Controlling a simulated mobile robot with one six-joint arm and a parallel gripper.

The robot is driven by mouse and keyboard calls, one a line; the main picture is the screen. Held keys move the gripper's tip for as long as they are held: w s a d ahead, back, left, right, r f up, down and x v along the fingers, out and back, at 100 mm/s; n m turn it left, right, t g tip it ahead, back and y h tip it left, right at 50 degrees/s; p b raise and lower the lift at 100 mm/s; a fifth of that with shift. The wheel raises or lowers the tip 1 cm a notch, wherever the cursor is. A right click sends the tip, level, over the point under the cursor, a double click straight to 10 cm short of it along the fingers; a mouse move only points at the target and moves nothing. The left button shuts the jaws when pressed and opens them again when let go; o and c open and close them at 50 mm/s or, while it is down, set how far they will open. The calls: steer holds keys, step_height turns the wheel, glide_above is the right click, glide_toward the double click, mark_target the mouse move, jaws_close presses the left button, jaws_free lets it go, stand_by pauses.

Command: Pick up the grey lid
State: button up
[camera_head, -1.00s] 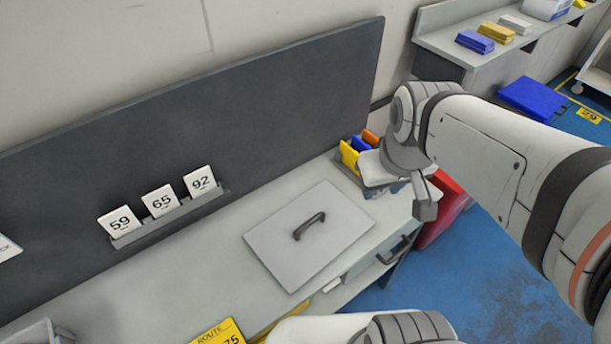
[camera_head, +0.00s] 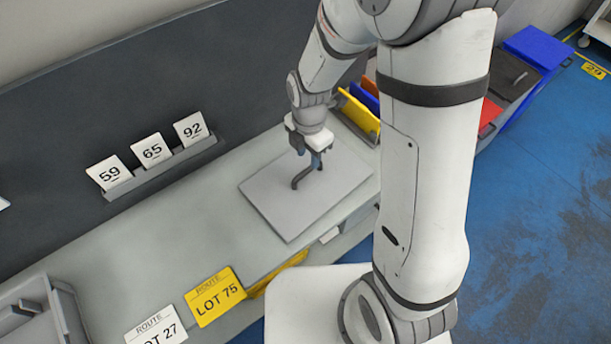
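The grey lid (camera_head: 274,207) is a flat square plate lying on the light bench, with a dark bar handle (camera_head: 304,178) standing up near its middle. My gripper (camera_head: 309,163) points down right over the handle, with its fingertips at the handle's upper end. The fingers look parted, but the handle and the small size hide whether they touch it. The lid lies flat on the bench.
A rack with number cards 59, 65 and 92 (camera_head: 166,163) stands at the dark back panel (camera_head: 130,110). Yellow and blue bins (camera_head: 357,112) stand behind my arm. Yellow LOT 75 (camera_head: 216,297) and white (camera_head: 158,328) route cards lie at the front. A grey bin (camera_head: 68,318) is at lower left.

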mark_target(307, 169)
steer(key=shift+s+f+p, duration=0.15)
steer(key=shift+f+p, duration=0.1)
steer(key=shift+f, duration=1.5)
steer(key=shift+s+f+p, duration=0.1)
steer(key=shift+f+p, duration=0.15)
steer(key=shift+f, duration=1.5)
steer(key=shift+a, duration=0.1)
jaws_close()
